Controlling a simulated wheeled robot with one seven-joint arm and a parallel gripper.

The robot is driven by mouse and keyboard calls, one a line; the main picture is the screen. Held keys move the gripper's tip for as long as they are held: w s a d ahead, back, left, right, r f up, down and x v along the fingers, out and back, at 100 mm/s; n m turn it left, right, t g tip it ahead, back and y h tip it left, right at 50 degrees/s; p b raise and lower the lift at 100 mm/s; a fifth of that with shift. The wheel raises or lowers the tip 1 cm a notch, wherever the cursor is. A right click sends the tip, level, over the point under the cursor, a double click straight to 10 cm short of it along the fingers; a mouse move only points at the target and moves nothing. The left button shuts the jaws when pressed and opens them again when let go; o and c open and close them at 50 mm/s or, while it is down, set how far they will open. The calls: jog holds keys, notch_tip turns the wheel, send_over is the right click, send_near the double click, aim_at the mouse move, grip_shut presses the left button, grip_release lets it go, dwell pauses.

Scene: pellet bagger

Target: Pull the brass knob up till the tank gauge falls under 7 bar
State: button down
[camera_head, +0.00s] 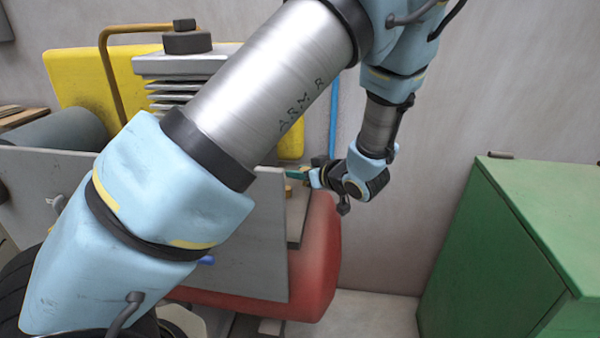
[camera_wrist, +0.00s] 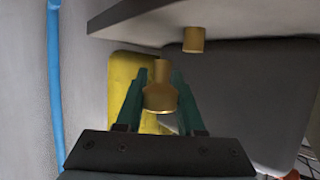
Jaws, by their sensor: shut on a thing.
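The brass knob (camera_wrist: 160,92) is between the two green fingers of my gripper (camera_wrist: 162,85) in the wrist view, and the gripper is shut on it. In the head view my gripper (camera_head: 300,174) is at the right end of the machine, above the red tank (camera_head: 318,255). The knob cannot be told apart there. A second brass piece (camera_wrist: 194,40) sits under a grey plate in the wrist view, apart from the fingers. I cannot make out the tank gauge or its reading in either view.
A green cabinet (camera_head: 520,235) stands at the right. A grey panel (camera_head: 265,245) fronts the tank, and my arm hides much of the machine. A blue pipe (camera_wrist: 55,70) runs along the wall in the wrist view. A yellow panel (camera_head: 75,80) stands behind the machine.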

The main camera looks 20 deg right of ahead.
jog(key=shift+w+r, duration=0.1)
jog(key=shift+r, duration=0.1)
jog(key=c, duration=0.9)
grip_release()
jog(key=o, duration=0.5)
jog(key=shift+f, duration=0.1)
jog(key=shift+c, duration=0.2)
jog(key=v, duration=1.1)
